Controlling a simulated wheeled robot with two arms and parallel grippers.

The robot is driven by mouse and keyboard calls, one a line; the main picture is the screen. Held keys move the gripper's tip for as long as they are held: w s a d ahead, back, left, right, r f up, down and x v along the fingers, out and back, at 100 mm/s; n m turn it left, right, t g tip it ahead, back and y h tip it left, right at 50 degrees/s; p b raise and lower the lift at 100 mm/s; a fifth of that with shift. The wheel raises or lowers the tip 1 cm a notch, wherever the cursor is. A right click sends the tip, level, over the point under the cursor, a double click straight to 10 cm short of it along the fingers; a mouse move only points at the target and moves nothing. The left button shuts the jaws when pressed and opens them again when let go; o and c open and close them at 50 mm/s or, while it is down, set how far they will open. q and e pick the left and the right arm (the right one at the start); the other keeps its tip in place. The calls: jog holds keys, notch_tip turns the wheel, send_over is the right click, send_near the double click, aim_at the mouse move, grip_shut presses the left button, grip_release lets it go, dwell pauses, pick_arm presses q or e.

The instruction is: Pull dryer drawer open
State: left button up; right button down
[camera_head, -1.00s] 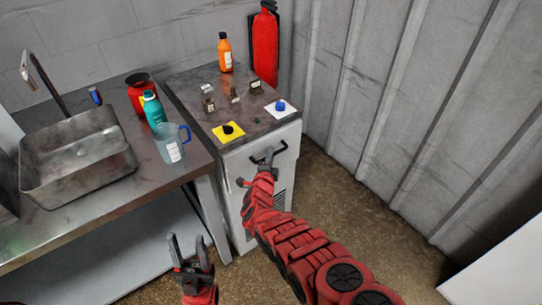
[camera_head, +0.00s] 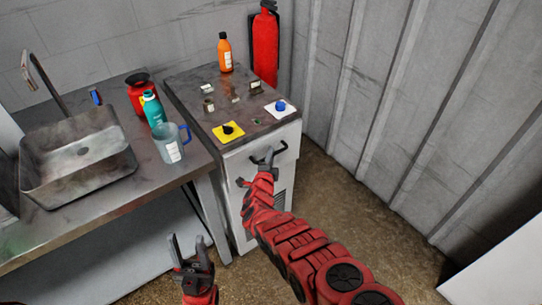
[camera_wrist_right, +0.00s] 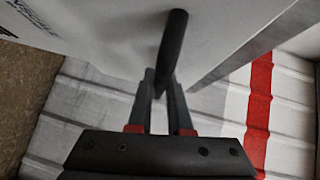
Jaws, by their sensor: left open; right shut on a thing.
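The dryer is a pale cabinet (camera_head: 240,160) with a dark, stained top, standing right of the sink bench in the head view. A dark bar handle (camera_head: 281,150) is on its upper front. My right gripper (camera_head: 266,162) is shut on this handle; the right wrist view shows the dark handle (camera_wrist_right: 173,45) between its two fingers (camera_wrist_right: 160,85). I see no clear gap at the drawer front, and the gripper hides part of it. My left gripper (camera_head: 188,248) is open and empty, low in front of the bench.
The sink bench (camera_head: 185,172) holds a blue-handled jug (camera_head: 170,145), a teal bottle (camera_head: 153,112) and a red container (camera_head: 140,92). An orange bottle (camera_head: 225,55) and small items stand on the dryer. A red extinguisher (camera_head: 265,45) is behind it. Floor (camera_head: 375,225) is free at right.

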jog(key=s+d+p, duration=0.5)
jog(key=s+d, duration=0.2)
jog(key=s, duration=0.3)
jog(key=s+d+p, duration=0.5)
jog(key=s+d, duration=0.3)
jog(key=s, duration=0.3)
jog(key=shift+s+d, duration=0.15)
jog(key=shift+d, duration=0.1)
dwell(0.5)
jog(key=c, duration=0.8)
grip_release()
jog(key=shift+c, duration=0.2)
